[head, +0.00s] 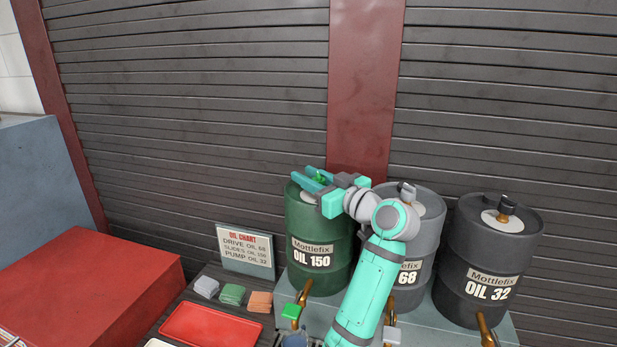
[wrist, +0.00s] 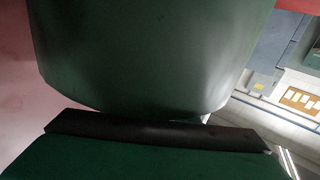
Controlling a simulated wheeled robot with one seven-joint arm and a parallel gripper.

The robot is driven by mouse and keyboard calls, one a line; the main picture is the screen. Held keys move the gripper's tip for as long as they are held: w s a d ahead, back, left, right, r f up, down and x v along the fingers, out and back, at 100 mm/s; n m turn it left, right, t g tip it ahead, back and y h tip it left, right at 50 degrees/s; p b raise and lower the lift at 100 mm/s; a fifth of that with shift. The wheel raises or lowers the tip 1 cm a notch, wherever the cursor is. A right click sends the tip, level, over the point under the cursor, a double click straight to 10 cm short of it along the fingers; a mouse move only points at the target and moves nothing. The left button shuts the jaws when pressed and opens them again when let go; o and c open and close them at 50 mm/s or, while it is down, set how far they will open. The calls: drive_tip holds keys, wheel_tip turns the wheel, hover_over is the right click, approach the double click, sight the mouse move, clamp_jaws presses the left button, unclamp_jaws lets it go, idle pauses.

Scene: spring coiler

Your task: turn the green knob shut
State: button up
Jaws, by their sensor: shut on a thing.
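The green knob (head: 320,177) is a small bright green piece on top of the green OIL 150 drum (head: 302,225). In the head view my gripper (head: 309,177) reaches over the drum from the right. Its two teal fingers lie on either side of the knob and are shut on it, partly hiding it. How far the knob is turned cannot be told. The wrist view is filled by dark green surfaces (wrist: 150,50) with a dark strip (wrist: 160,130) across them; which part this is cannot be told.
Grey OIL 68 (head: 424,215) and dark OIL 32 (head: 490,255) drums stand to the right, the grey one partly behind my arm. An oil chart (head: 246,250), folded cloths (head: 232,294) and red tray (head: 210,328) are left.

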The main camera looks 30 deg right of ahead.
drive_tip(key=o, duration=1.1)
drive_tip(key=shift+c, duration=0.2)
drive_tip(key=shift+r, duration=0.1)
drive_tip(key=shift+r, duration=0.25)
wheel_tip(320, 180, up, 2)
drive_tip(key=shift+d+r, duration=0.1)
drive_tip(key=shift+r, duration=0.15)
drive_tip(key=s+a+r, duration=0.7)
drive_tip(key=s+r, duration=0.3)
drive_tip(key=s, duration=0.2)
drive_tip(key=shift+s, duration=0.15)
drive_tip(key=shift+c, duration=0.2)
